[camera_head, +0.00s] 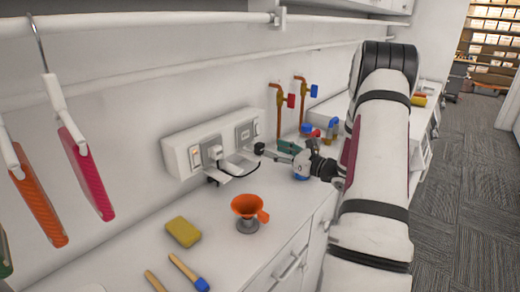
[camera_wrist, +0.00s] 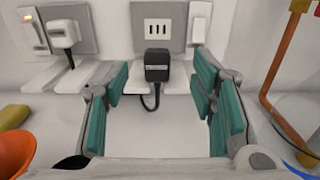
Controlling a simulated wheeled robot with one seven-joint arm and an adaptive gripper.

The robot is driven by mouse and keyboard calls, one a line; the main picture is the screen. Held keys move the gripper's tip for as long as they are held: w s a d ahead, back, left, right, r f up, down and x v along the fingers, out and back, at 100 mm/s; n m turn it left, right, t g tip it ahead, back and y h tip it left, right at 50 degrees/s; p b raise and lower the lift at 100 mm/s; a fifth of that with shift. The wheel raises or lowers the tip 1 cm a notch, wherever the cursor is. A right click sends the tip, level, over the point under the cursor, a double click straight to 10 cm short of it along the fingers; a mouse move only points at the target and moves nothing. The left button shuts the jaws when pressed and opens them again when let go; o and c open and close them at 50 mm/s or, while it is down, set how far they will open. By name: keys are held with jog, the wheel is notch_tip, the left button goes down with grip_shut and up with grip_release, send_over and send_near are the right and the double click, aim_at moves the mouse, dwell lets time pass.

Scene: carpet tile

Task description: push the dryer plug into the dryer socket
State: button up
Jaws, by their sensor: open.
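A black plug (camera_wrist: 157,66) with a small label and a dark cord stands at a white ledge below a grey socket plate (camera_wrist: 177,30) with three dark upright slots. The slots show bare above the plug. The plug (camera_head: 259,148) and socket plate (camera_head: 243,133) also show in the head view. My gripper (camera_wrist: 161,85) is open and empty in the wrist view, its teal-padded fingers to the left and right of the plug with gaps on both sides. In the head view my gripper (camera_head: 289,149) is right of the plug. Neither view clearly labels the dryer socket.
A white plug (camera_wrist: 65,37) sits at the left socket plate (camera_wrist: 32,24). An orange funnel (camera_head: 248,207), a yellow sponge (camera_head: 183,231) and brushes (camera_head: 188,272) lie on the counter (camera_head: 140,254). Copper pipes (camera_head: 278,112) with valves stand behind my gripper.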

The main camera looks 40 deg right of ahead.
aim_at(263, 146)
jog(key=shift+w+a+p, duration=0.2)
jog(key=shift+w, duration=0.8)
jog(key=shift+w+a+p, duration=0.2)
jog(key=shift+w+p, duration=0.05)
jog(key=shift+w, duration=0.8)
jog(key=shift+w+a+p, duration=0.2)
jog(key=shift+w, duration=0.8)
grip_shut()
